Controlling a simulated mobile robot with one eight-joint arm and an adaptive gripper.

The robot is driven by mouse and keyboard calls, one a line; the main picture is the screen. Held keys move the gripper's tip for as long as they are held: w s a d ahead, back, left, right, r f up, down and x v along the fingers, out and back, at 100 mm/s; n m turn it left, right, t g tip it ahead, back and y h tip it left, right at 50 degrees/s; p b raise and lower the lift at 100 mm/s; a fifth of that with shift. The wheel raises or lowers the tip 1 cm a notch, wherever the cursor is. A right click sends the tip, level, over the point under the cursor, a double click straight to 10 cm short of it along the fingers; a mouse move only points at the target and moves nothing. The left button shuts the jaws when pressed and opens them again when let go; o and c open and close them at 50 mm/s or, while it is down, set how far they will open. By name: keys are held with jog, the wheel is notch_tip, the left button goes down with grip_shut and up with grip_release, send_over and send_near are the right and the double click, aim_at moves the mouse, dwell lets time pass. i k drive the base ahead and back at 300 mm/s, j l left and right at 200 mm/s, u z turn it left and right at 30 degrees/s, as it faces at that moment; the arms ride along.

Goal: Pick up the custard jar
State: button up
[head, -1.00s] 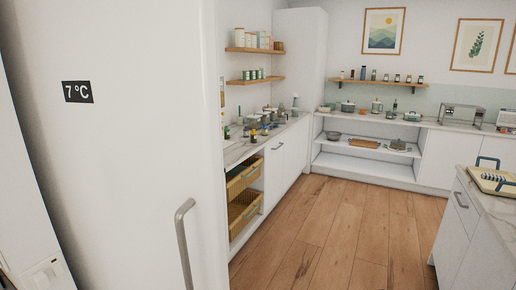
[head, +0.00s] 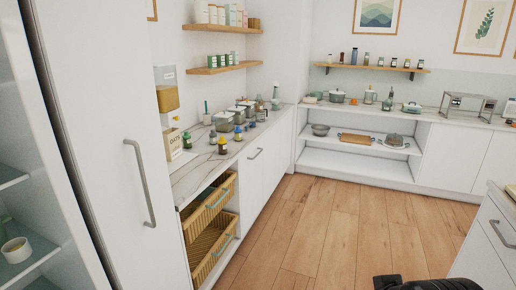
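I cannot tell which container is the custard jar; no label that names it is readable. Small bottles and jars with yellow, blue and green parts, among them a green-and-yellow one (head: 187,139), stand on the left marble counter (head: 187,176). A small pale jar or cup (head: 16,250) sits on a shelf inside the cabinet or fridge at the left edge. Several small jars (head: 381,62) line the back wooden shelf. The fingers of my gripper do not show; only a black part, probably of my arm, shows at the bottom right edge.
A tall white door with a metal handle (head: 141,183) stands at the left. Wicker baskets (head: 211,205) sit under the left counter. Lidded pots (head: 223,121) and a dispenser (head: 167,99) stand on it. A white island (head: 490,240) is at right. The wooden floor (head: 330,225) between is clear.

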aim_at(238, 133)
jog(key=i, duration=1.15)
jog(key=i+l+u, duration=0.1)
jog(key=i, duration=1.05)
jog(key=i+l+u, duration=0.1)
jog(key=i+u, duration=0.25)
jog(key=i, duration=0.15)
jog(key=i+l+u, duration=0.3)
jog(key=i, duration=0.15)
jog(key=i+l+u, duration=0.35)
jog(key=i+j, duration=0.05)
jog(key=i, duration=0.05)
